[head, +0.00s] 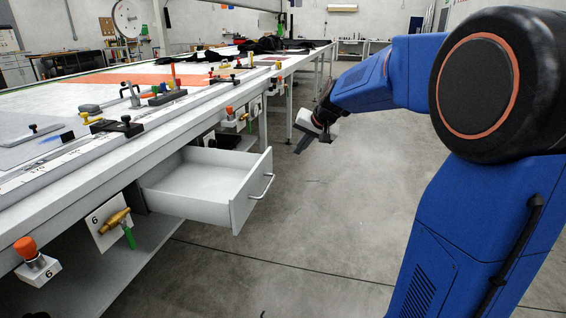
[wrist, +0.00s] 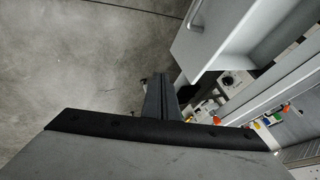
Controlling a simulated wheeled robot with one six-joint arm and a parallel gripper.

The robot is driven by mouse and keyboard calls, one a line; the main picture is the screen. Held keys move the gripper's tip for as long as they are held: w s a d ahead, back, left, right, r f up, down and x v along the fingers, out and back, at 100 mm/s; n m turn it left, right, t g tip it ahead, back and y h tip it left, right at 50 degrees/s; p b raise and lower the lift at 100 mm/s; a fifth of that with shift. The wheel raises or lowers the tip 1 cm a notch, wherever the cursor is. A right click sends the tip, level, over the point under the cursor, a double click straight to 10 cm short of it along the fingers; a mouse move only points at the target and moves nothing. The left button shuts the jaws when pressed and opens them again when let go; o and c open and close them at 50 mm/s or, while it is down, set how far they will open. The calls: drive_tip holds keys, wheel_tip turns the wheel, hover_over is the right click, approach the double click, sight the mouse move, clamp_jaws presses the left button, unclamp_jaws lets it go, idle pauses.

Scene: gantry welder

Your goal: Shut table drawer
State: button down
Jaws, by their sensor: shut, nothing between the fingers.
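The white table drawer (head: 205,182) is pulled well out of the side of the long table (head: 60,185), toward the aisle. It is empty, with a bar handle (head: 262,186) on its front. In the wrist view the drawer (wrist: 245,45) is at the upper right, with its handle (wrist: 197,14) at the top. My gripper (head: 308,143) is over the aisle, to the right of and beyond the drawer, apart from it. In the wrist view my gripper (wrist: 160,80) shows its dark fingers together, with nothing between them.
Valves and knobs, such as an orange-topped one (head: 25,249) and a brass one (head: 115,220), stick out along the table's side. Tools and clamps lie on the tabletop. The concrete floor (head: 330,220) in the aisle is clear.

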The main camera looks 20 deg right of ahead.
sight(205, 149)
drive_tip(key=w+a+f, duration=0.4)
drive_tip(key=w+f, duration=0.4)
drive_tip(key=shift+w+a, duration=0.15)
drive_tip(key=shift+a, duration=0.2)
idle(0.3)
drive_tip(key=w+a, duration=0.5)
drive_tip(key=a, duration=0.3)
drive_tip(key=w+a, duration=0.6)
drive_tip(key=a, duration=0.1)
drive_tip(key=w+a, duration=0.6)
drive_tip(key=a, duration=0.2)
drive_tip(key=shift+a, duration=0.35)
drive_tip(key=shift+w+a+r, duration=0.1)
drive_tip(key=shift+w+a, duration=0.3)
drive_tip(key=shift+a, duration=0.1)
drive_tip(key=shift+r, duration=0.1)
